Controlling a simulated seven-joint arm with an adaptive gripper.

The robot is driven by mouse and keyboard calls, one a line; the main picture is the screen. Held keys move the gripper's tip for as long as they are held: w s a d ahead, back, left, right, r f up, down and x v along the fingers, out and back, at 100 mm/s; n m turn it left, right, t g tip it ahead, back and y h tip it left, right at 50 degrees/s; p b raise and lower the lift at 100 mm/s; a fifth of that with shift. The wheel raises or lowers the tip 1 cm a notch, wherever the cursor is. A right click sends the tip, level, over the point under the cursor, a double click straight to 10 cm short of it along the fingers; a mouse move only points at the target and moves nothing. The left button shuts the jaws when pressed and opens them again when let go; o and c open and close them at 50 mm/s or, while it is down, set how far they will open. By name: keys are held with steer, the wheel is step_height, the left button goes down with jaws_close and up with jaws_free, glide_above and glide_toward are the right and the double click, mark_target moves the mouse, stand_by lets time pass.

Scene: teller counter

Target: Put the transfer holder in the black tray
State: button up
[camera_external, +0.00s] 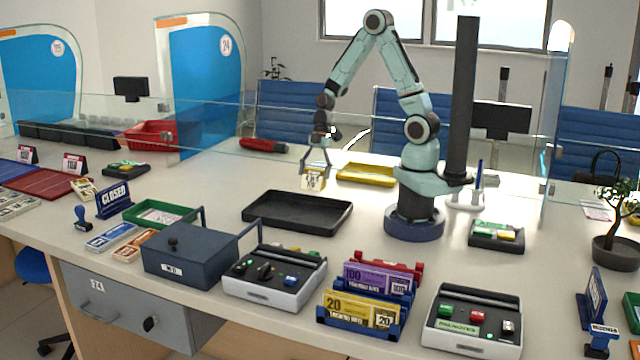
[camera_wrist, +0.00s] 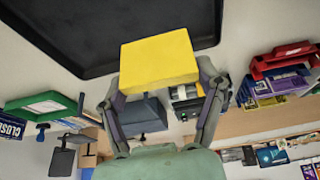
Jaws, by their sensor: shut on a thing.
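My gripper (camera_external: 315,167) is shut on a small yellow holder with a printed pale face (camera_external: 312,183). It seems to be the transfer holder, though its print is too small to read. In the wrist view the holder (camera_wrist: 158,61) is a plain yellow block between the two fingers (camera_wrist: 162,88). The empty black tray (camera_external: 270,224) lies on the counter in front of the holder. In the wrist view the tray (camera_wrist: 82,73) spreads behind and above the holder, which overlaps its edge. The holder appears at the tray's far side; its exact height is unclear.
A yellow tray (camera_external: 367,180) lies right of the holder, behind the black tray. A red-handled item (camera_external: 263,145) lies behind. A dark blue box (camera_external: 190,262), a device with buttons (camera_external: 262,292) and banknote racks (camera_external: 365,308) stand in front of the black tray.

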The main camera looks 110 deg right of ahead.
step_height(320, 180, down, 9)
steer(key=shift+d+f, duration=0.1)
steer(key=shift+d, duration=0.05)
stand_by(0.4)
steer(key=o, duration=1.2)
steer(key=shift+f, duration=0.1)
steer(key=shift+c, duration=0.2)
steer(key=v, duration=0.8)
steer(key=w+a+r+m+g, duration=0.1)
steer(key=a+r+m+g, duration=0.1)
steer(key=a+r, duration=0.8)
steer(key=s+a+r+m+g+h, duration=0.1)
steer(key=s+a+r+m+h, duration=0.1)
steer(key=s+a+r+m, duration=0.3)
steer(key=s+a, duration=0.4)
steer(key=a, duration=0.2)
steer(key=shift+m+g, duration=0.3)
steer(key=shift+m, duration=0.1)
